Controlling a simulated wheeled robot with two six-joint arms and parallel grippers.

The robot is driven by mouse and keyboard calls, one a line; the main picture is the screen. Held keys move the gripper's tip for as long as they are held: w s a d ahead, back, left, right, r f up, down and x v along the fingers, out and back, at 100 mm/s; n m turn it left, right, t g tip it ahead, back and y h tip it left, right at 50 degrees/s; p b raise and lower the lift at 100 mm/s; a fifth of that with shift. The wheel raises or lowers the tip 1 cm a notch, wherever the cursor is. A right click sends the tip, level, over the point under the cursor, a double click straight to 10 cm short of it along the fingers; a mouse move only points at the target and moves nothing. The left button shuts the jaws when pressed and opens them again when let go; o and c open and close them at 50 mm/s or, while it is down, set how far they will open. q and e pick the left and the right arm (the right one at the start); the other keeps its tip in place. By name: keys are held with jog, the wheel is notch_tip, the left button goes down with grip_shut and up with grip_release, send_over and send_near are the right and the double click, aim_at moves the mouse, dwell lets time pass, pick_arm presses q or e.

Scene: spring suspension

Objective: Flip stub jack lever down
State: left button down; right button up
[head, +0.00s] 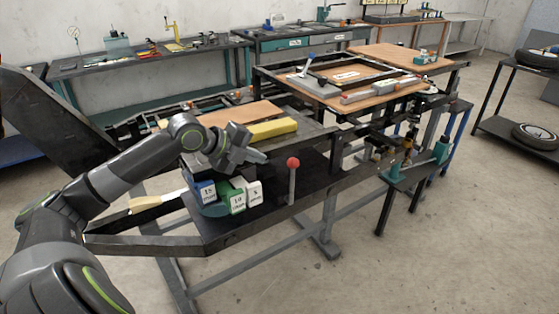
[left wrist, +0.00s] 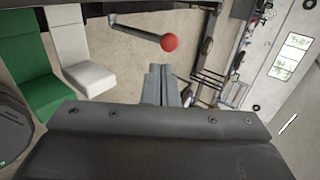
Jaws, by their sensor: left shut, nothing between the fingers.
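A grey lever rod (head: 292,184) with a red ball knob (head: 293,162) stands upright at the front edge of the near bench. The left wrist view shows the red knob (left wrist: 169,42) just beyond my fingertips, with the rod running off to its left. My left gripper (head: 262,157) is left of the knob at about its height. Its fingers (left wrist: 160,72) are together and empty, and they look apart from the knob. No label marks this as the stub jack lever. My right gripper is not in view.
Blue, green (head: 237,199) and white (head: 254,192) blocks stand below my left gripper. A yellow block (head: 272,129) lies behind it on the bench. The floor (head: 400,260) at front right is clear.

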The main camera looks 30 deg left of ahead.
aim_at(288, 164)
pick_arm(q)
jog(key=shift+w+r+p+x, duration=0.15)
jog(key=shift+p+x, duration=0.2)
jog(key=shift+x, duration=1)
jog(key=shift+w+r+p+x, duration=0.15)
jog(key=shift+p+x, duration=0.25)
jog(key=shift+x, duration=0.95)
jog(key=shift+s+r+p+x, duration=0.15)
jog(key=shift+p+x, duration=0.2)
jog(key=shift+x, duration=1)
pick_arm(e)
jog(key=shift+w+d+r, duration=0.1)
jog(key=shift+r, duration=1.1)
pick_arm(q)
jog(key=shift+w+d, duration=0.1)
jog(key=shift+d, duration=0.05)
